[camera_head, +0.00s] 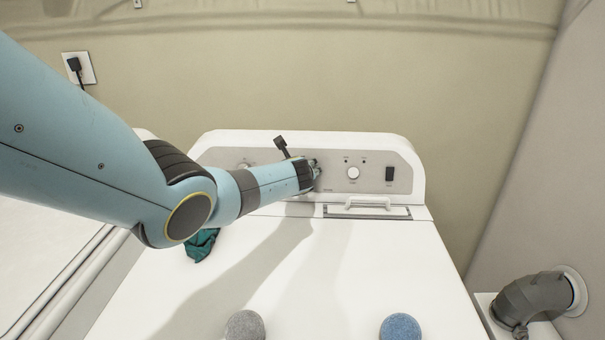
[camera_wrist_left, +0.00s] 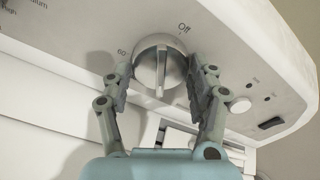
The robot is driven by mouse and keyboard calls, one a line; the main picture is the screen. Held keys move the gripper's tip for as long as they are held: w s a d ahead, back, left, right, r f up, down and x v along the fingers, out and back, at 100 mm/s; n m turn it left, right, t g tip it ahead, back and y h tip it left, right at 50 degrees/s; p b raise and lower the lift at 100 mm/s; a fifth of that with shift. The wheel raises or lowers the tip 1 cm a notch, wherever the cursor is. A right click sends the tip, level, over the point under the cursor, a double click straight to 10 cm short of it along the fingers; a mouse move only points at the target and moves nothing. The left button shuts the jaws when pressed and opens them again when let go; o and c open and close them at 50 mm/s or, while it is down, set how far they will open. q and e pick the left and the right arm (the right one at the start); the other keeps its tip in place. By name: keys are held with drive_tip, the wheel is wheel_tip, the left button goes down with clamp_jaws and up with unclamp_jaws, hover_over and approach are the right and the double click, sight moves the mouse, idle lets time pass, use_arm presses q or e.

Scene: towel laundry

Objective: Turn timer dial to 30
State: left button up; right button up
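The timer dial (camera_wrist_left: 159,62) is a round silver knob with a raised bar across its face. In the left wrist view the bar runs nearly upright. "Off" is printed above right of the dial and "60" to its left; I see no 30 mark. My left gripper (camera_wrist_left: 160,82) has its fingers spread on either side of the dial, close to its rim; firm contact cannot be made out. In the head view my left gripper (camera_head: 314,170) is at the control panel (camera_head: 334,186) and hides the dial. My right gripper is not in view.
A white button (camera_head: 353,172) and a dark switch (camera_head: 389,173) sit right of the dial. A handle (camera_head: 367,202) lies below them. On the white top are a teal cloth (camera_head: 201,246), a grey ball (camera_head: 245,326) and a blue ball (camera_head: 400,327).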

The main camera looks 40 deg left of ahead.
use_arm(q)
drive_tip(key=o, duration=0.3)
drive_tip(key=shift+s+r, duration=0.1)
drive_tip(key=v, duration=1.1)
drive_tip(key=shift+s+d+r, duration=0.15)
drive_tip(key=shift+s+d, duration=0.05)
drive_tip(key=shift+d, duration=0.1)
idle(0.4)
